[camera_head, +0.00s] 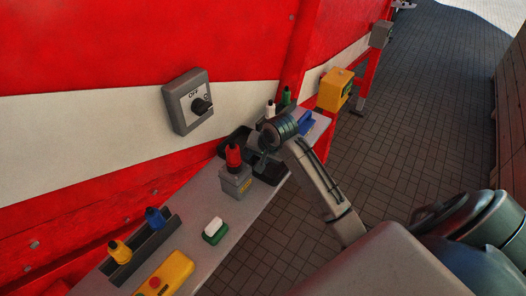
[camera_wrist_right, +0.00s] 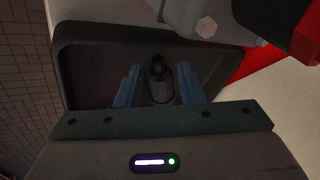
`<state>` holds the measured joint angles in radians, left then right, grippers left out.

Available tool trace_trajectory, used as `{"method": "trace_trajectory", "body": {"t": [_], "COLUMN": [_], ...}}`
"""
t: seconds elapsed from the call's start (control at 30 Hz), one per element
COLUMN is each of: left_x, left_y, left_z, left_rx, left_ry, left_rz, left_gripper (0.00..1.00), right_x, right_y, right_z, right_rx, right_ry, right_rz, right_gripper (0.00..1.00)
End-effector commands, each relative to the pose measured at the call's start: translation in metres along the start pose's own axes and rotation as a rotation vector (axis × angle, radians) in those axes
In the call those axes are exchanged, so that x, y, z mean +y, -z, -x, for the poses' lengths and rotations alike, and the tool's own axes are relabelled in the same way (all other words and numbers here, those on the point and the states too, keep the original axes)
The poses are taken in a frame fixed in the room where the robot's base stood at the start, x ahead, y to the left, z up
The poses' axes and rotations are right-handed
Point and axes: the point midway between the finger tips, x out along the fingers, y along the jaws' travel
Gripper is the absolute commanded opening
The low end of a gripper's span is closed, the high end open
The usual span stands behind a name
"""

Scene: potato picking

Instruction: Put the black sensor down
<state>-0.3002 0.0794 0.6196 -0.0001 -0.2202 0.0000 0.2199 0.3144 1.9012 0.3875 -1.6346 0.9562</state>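The black sensor (camera_wrist_right: 160,82) is a dark cylinder with a narrower top, seen in the right wrist view between the two blue-grey fingers of my right gripper (camera_wrist_right: 158,84). A narrow gap shows beside the sensor, so the fingers look open around it. Behind it is a dark tray (camera_wrist_right: 85,40); whether the sensor rests on its floor is hard to tell. In the head view my right gripper (camera_head: 262,160) is low over the black tray (camera_head: 271,178) on the grey shelf, and the sensor is hidden there. My left gripper is not in view.
Beside the tray stands a grey box with a red-topped item (camera_head: 234,172). White and green items (camera_head: 270,108) stand behind my gripper. A green-and-white block (camera_head: 215,231), a yellow box (camera_head: 166,275) and a holder with blue and yellow items (camera_head: 140,243) are nearer. A switch box (camera_head: 188,101) is on the wall.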

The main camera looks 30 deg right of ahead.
Motion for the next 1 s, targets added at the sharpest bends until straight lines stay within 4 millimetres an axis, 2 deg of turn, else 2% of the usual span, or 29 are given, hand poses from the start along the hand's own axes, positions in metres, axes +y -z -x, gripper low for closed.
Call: {"method": "trace_trajectory", "body": {"t": [0.2, 0.4, 0.5, 0.7, 1.0], "left_x": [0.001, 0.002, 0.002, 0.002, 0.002], "left_y": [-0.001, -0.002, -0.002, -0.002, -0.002], "left_z": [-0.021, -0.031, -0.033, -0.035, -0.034], "left_rx": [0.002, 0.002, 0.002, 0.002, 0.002], "left_ry": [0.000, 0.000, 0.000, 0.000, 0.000], "left_rz": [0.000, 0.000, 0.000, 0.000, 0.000], "left_gripper": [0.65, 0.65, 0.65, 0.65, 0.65], "right_x": [0.002, 0.001, 0.001, 0.001, 0.000], "right_y": [0.000, 0.000, 0.000, -0.001, -0.001], "right_z": [0.043, 0.083, 0.096, 0.107, 0.108], "right_rx": [0.007, 0.006, 0.004, 0.000, 0.000], "right_ry": [0.002, 0.001, 0.001, 0.000, -0.001], "right_rz": [0.005, 0.004, 0.003, 0.001, 0.001], "right_gripper": [0.34, 0.34, 0.34, 0.34, 0.34]}}
